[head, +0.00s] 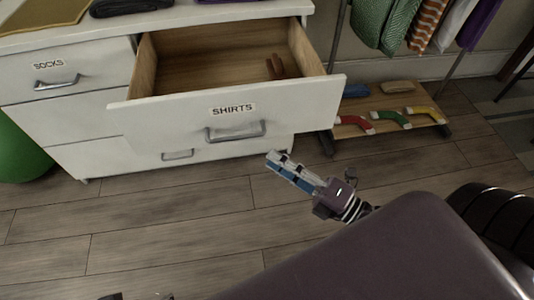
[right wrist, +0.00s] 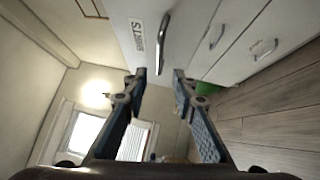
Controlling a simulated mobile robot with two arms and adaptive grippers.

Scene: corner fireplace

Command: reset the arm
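My right gripper (head: 283,165) is in front of the white dresser, below and to the right of the SHIRTS drawer handle (head: 235,132). It touches nothing that I can see. In the right wrist view its two fingers (right wrist: 159,76) stand apart with nothing between them, facing the drawer front and its handle (right wrist: 164,42). The SHIRTS drawer (head: 165,111) is pulled open, with a small brown item (head: 275,67) inside. Small dark parts at the bottom edge of the head view may be my left gripper (head: 136,297); the rest of it is out of frame.
The SOCKS drawer (head: 50,72) looks shut. Folded cloths lie on the dresser top (head: 200,14). A green round object (head: 18,150) is at left. The wooden floor (head: 150,225) is clear.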

